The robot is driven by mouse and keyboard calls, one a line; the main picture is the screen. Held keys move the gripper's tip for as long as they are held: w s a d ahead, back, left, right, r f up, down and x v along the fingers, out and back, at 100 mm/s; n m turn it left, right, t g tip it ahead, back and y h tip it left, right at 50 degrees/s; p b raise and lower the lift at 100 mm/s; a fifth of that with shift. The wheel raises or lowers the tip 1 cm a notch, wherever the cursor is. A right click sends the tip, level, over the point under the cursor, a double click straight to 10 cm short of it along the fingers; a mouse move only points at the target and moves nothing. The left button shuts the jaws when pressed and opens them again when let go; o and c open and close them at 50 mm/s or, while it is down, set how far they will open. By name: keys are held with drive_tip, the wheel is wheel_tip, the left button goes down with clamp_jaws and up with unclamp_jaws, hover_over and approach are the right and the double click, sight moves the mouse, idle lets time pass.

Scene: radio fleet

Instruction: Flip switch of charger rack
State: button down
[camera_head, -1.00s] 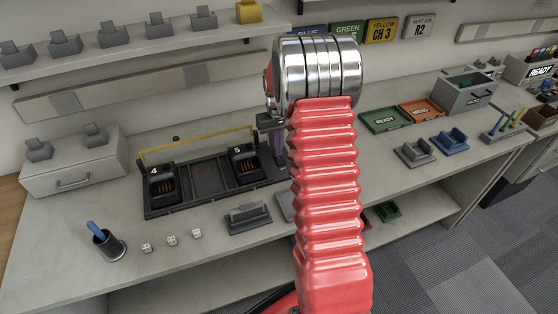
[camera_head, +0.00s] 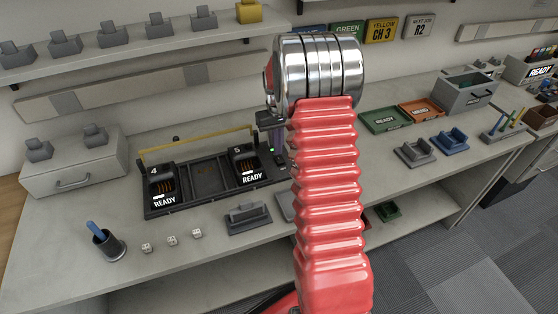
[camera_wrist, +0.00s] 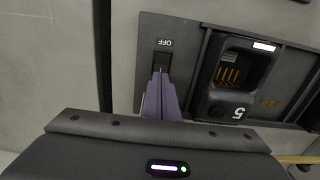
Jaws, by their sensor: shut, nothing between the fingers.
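The dark charger rack (camera_head: 208,207) sits on the bench, with bays marked 4 and 5 at its ends and a bare middle bay. White READY labels show on bays 4 (camera_head: 163,188) and 5 (camera_head: 246,165). In the wrist view, its black switch (camera_wrist: 162,61) is beside bay 5 (camera_wrist: 232,75), with an OFF label that reads upside down. My gripper (camera_wrist: 160,82) is shut and empty, its purple fingertips right at the switch. I cannot tell whether they touch it.
A yellow bar (camera_head: 195,142) runs along the rack's back. A grey cradle (camera_head: 248,217), several dice and a dark cup (camera_head: 108,244) stand in front and to the left. A grey drawer box (camera_head: 75,165) is at the left. Green and orange trays are at the right.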

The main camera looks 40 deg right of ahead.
sight(279, 161)
wheel_tip(279, 161, up, 6)
drive_tip(key=shift+f, duration=0.2)
idle(0.7)
idle(0.5)
drive_tip(key=shift+s+a+f+m, duration=0.2)
drive_tip(key=shift+s+a+f, duration=0.05)
drive_tip(key=shift+s+f, duration=0.3)
drive_tip(key=shift+s+a+f+m, duration=0.2)
drive_tip(key=shift+s+a+f, duration=0.05)
drive_tip(key=shift+s+f, duration=0.25)
drive_tip(key=shift+s+a+r, duration=0.2)
drive_tip(key=shift+s+a, duration=0.3)
drive_tip(key=shift+s, duration=0.1)
drive_tip(key=shift+s+a+r, duration=0.15)
drive_tip(key=shift+s+a, duration=0.3)
drive_tip(key=shift+s, duration=0.1)
drive_tip(key=s+a+r+n+t, duration=0.1)
drive_tip(key=s+a+r+t, duration=0.1)
drive_tip(key=s+a+r, duration=0.6)
drive_tip(key=s+a+r+n+t, duration=0.2)
drive_tip(key=s+a+r+t, duration=0.1)
drive_tip(key=s+a+r, duration=0.6)
drive_tip(key=shift+s+a+n+t, duration=0.3)
drive_tip(key=shift+s+a, duration=2.05)
drive_tip(key=shift+a, duration=1.35)
